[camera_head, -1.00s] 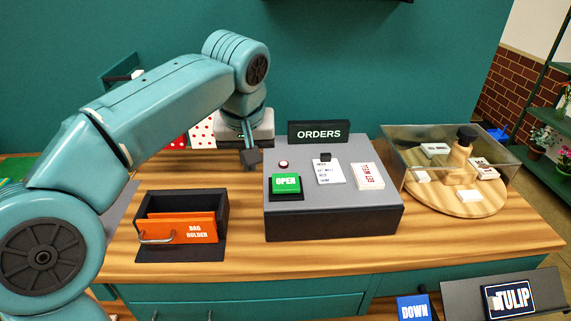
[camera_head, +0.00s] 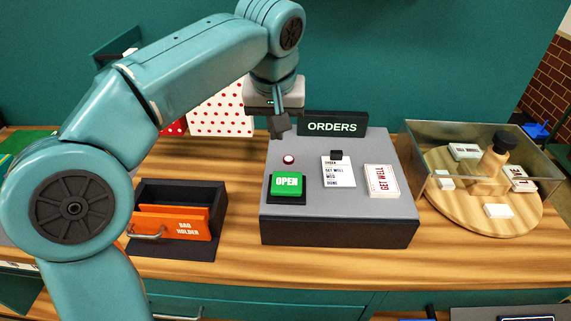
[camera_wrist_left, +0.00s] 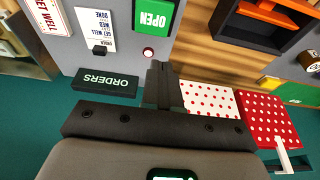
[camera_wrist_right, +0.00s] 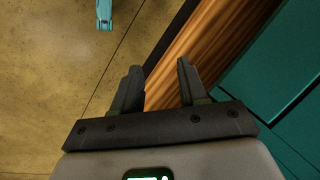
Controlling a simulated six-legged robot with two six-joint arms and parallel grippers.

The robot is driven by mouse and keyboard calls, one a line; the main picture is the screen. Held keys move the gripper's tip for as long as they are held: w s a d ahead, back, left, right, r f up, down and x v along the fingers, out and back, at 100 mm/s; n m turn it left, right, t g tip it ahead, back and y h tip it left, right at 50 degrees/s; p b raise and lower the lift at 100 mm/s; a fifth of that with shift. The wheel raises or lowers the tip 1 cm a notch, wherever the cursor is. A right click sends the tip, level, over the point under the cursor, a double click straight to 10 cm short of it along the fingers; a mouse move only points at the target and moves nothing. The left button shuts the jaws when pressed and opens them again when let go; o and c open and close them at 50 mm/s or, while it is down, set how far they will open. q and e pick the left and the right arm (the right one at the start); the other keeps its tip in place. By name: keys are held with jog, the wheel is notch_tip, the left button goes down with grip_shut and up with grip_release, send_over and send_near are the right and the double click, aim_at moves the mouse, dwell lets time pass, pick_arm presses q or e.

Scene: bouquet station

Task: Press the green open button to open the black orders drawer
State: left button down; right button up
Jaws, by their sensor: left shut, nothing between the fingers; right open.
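The green OPEN button (camera_head: 287,184) sits on a black base at the front left of the grey top of the orders unit (camera_head: 311,207). It also shows in the left wrist view (camera_wrist_left: 155,15). The unit's black front (camera_head: 340,233) looks closed. The ORDERS sign (camera_head: 333,125) stands at its back edge. My left gripper (camera_head: 279,127) is shut and empty, above the unit's back left corner, behind the button and apart from it. Its shut fingers also show in the left wrist view (camera_wrist_left: 158,85). My right gripper (camera_wrist_right: 158,85) is open and empty, seen only in the right wrist view.
A small red button or light (camera_head: 288,160) is behind the green button. An order slip (camera_head: 338,173) and a GET WELL card (camera_head: 381,181) lie to the right. An orange bag holder (camera_head: 180,222) is at left.

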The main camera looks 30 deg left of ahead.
pick_arm(q)
jog(key=shift+f, duration=0.1)
dwell(0.3)
send_near(280, 178)
jog(key=x, duration=0.6)
jog(key=shift+f, duration=0.15)
jog(key=shift+f, duration=0.1)
